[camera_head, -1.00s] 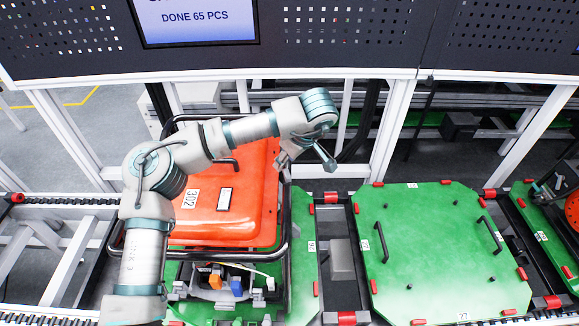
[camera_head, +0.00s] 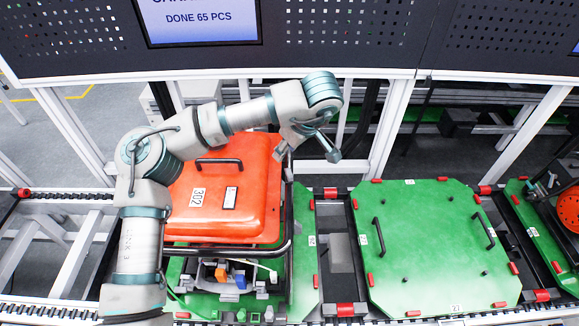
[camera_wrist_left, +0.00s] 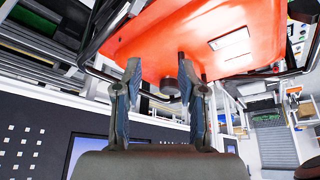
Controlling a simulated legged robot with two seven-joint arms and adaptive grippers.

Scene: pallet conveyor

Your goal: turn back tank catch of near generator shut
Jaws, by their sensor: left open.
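The near generator, with its orange tank (camera_head: 255,190) marked 302 and its black tube frame (camera_head: 275,252), stands on a green pallet. My left gripper (camera_head: 308,150) is at the tank's far right corner in the head view. Its fingers are apart with nothing held. In the left wrist view the open gripper (camera_wrist_left: 159,68) points at the tank's edge (camera_wrist_left: 150,45). A dark round part (camera_wrist_left: 170,87) shows between the fingers below the tank; I cannot tell whether it is the back catch. In the head view the tank's back edge is partly hidden by my arm. My right gripper is not in view.
An empty green pallet (camera_head: 425,235) with black handles lies to the right on the conveyor. A red reel (camera_head: 568,212) stands on another pallet at the far right. White frame posts (camera_head: 391,125) and a dark panel (camera_head: 340,35) with a screen are behind the generator.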

